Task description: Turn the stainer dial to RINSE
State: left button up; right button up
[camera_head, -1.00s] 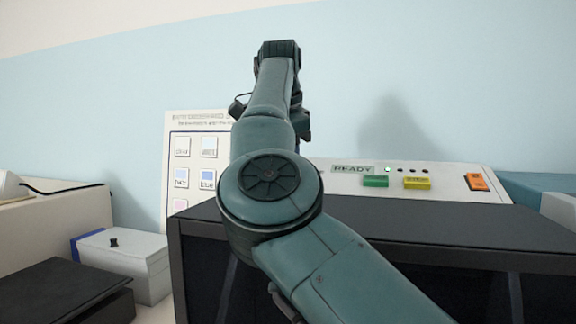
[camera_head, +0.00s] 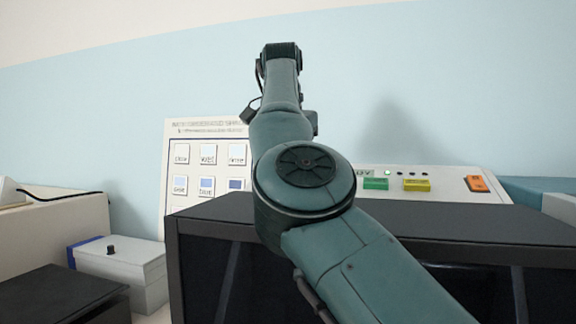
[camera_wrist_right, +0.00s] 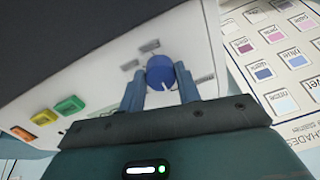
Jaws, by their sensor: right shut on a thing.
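The stainer dial (camera_wrist_right: 160,72) is a round blue knob with a white pointer mark on its side, on the stainer's pale front panel (camera_wrist_right: 95,82). My right gripper (camera_wrist_right: 160,77) is shut on the dial, with one finger on each side of it. Small grey labels (camera_wrist_right: 150,46) sit around the dial, too blurred to read. In the head view the stainer (camera_head: 440,210) is dark, with the pale panel along its top back. My right arm (camera_head: 305,180) crosses in front and hides the dial and gripper. My left gripper is out of view.
The panel also holds a partly covered display (camera_head: 365,173), a green button (camera_head: 376,184), a yellow button (camera_head: 417,185) and an orange switch (camera_head: 476,183). A shade card (camera_head: 207,130) stands behind. A white box (camera_head: 120,262) and a black box (camera_head: 60,295) lie left.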

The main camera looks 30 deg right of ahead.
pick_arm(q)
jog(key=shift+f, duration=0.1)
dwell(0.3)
pick_arm(e)
jog(key=o, duration=1)
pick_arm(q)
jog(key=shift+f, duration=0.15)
pick_arm(e)
jog(key=shift+s+r, duration=0.1)
jog(key=shift+r, duration=0.2)
pick_arm(q)
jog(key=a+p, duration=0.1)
jog(key=p, duration=0.1)
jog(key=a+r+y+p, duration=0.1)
jog(key=p, duration=0.2)
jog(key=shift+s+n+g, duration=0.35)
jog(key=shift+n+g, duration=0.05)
pick_arm(e)
jog(key=v, duration=1.2)
jog(key=shift+a+r, duration=0.1)
jog(key=shift+r, duration=0.1)
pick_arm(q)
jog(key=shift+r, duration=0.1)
